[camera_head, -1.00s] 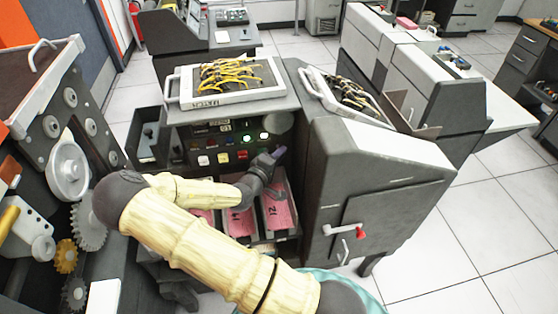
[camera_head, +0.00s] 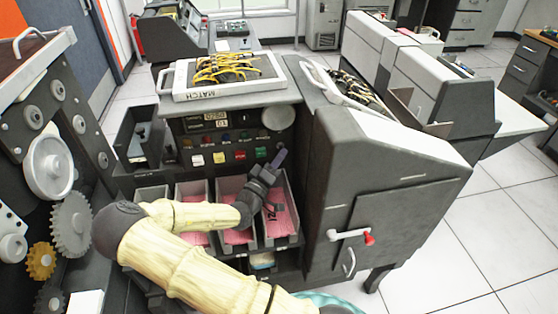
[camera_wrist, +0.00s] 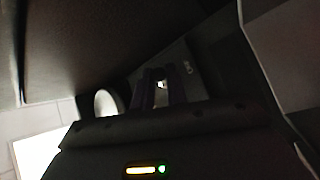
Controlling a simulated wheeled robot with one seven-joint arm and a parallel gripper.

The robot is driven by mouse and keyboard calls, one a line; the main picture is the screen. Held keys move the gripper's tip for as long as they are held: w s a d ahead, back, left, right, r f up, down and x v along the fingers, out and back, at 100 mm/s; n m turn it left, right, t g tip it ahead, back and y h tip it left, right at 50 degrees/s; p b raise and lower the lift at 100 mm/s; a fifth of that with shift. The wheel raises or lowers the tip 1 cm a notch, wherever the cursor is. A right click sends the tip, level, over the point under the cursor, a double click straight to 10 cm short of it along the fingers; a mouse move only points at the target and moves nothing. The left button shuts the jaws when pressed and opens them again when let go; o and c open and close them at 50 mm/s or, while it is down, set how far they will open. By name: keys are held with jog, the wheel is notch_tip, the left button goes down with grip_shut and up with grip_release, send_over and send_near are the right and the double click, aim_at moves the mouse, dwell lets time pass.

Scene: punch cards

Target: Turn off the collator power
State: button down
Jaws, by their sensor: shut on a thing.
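The collator (camera_head: 215,112) is the dark grey machine with a "MATCH" plugboard on top and a front panel (camera_head: 225,140) of small lamps and coloured buttons. The lamps on the panel look unlit. My gripper (camera_head: 280,157) is at the panel's right end, against the side housing, with its purple fingers pointing up. In the wrist view the two fingers (camera_wrist: 160,88) are close together around a small pale piece (camera_wrist: 160,84), probably a switch; its shape is mostly hidden. A small label (camera_wrist: 189,69), too blurred to read, is on the dark surface beside it.
Card pockets with pink cards (camera_head: 230,237) are below my gripper. The side housing (camera_head: 375,170) has a white lever with a red knob (camera_head: 369,238). A geared machine (camera_head: 72,224) stands close at the left. Tiled floor (camera_head: 480,240) is clear at the right.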

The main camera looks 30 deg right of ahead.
jog(key=c, duration=1.8)
grip_release()
jog(key=shift+o, duration=0.2)
jog(key=shift+r+p, duration=0.15)
jog(key=shift+p, duration=0.25)
